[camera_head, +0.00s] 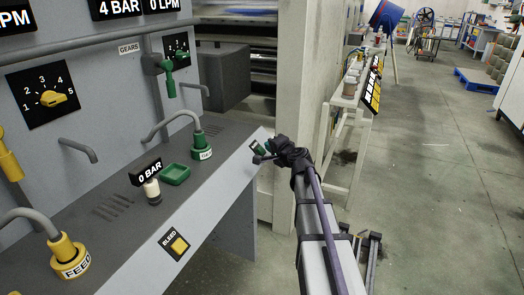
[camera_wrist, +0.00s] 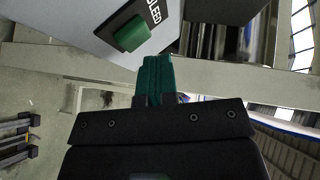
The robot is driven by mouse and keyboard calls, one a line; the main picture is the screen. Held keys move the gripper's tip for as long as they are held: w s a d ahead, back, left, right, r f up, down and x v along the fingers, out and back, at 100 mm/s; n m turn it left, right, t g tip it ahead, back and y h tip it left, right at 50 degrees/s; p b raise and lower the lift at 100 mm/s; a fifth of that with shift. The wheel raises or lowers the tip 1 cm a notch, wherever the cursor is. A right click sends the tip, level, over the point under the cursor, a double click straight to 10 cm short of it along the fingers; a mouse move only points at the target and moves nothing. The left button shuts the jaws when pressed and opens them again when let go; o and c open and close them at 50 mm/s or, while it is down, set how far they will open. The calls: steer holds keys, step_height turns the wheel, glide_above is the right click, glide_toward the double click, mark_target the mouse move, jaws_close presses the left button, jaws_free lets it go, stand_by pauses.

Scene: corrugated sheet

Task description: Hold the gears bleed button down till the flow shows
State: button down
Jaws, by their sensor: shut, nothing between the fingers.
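The gears bleed button is a green button (camera_wrist: 133,34) on a dark plate with white lettering, partly cut off, in the wrist view. In the head view its plate (camera_head: 254,144) is at the right end of the machine's front face, partly hidden by my gripper. My gripper (camera_wrist: 157,62) has green fingers, shut and empty, with their tips just beside the button in the picture. I cannot tell whether they touch it. In the head view my gripper (camera_head: 264,149) is close to that plate. The green hose coupling labelled GEARS (camera_head: 201,146) sits on the ledge. A display reads 0 LPM (camera_head: 165,4).
A yellow bleed button (camera_head: 178,246) is on the same front face, left of my gripper. A pale post (camera_head: 286,80) stands behind my gripper. The floor at right is open.

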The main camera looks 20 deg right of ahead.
steer(key=shift+w+f, duration=0.1)
steer(key=shift+w+a+f+b, duration=0.15)
steer(key=shift+a+f+b, duration=0.05)
steer(key=shift+b, duration=0.1)
steer(key=shift+w+a+f+b, duration=0.2)
steer(key=shift+f+b, duration=0.1)
stand_by(0.7)
steer(key=shift+r, duration=0.1)
stand_by(1.4)
steer(key=shift+s+d+r+p, duration=0.35)
steer(key=shift+s+r+p, duration=0.15)
steer(key=shift+p, duration=0.1)
steer(key=r+p, duration=0.1)
steer(key=s+d+r+p, duration=0.2)
steer(key=shift+s+d+r, duration=0.25)
steer(key=shift+r, duration=0.05)
